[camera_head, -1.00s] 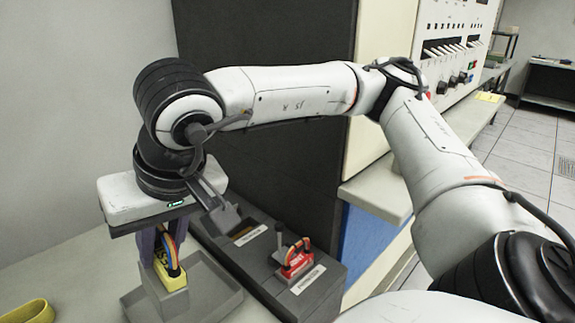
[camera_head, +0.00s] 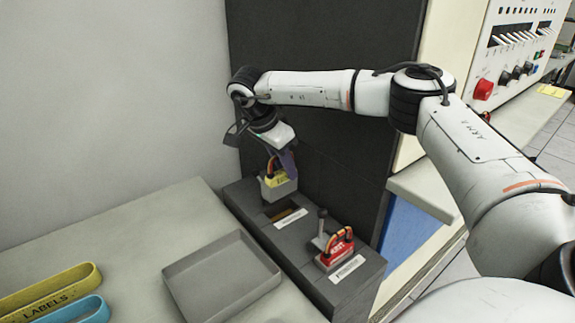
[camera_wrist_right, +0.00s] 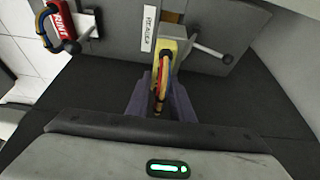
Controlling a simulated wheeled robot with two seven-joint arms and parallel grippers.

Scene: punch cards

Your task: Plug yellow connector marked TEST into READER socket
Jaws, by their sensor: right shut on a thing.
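My right gripper (camera_head: 284,164) is shut on the yellow connector (camera_head: 279,181), which has a grey lower part and coloured wires on top. It holds the connector upright at the far end of the dark socket box, beyond the open socket (camera_head: 287,216) with a white label. In the right wrist view, the yellow connector (camera_wrist_right: 184,46) sits between the fingers of the right gripper (camera_wrist_right: 162,100), beside the READER label (camera_wrist_right: 150,28). Part of the socket (camera_wrist_right: 172,17) shows past the connector. I cannot tell whether the connector touches the box. My left gripper is not in view.
A red connector (camera_head: 336,256) sits in the near socket, beside a lever (camera_head: 322,228). An empty grey tray (camera_head: 221,277) lies left of the box. Yellow (camera_head: 48,291) and blue (camera_head: 70,310) loops lie at lower left. A dark cabinet (camera_head: 310,90) stands behind.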

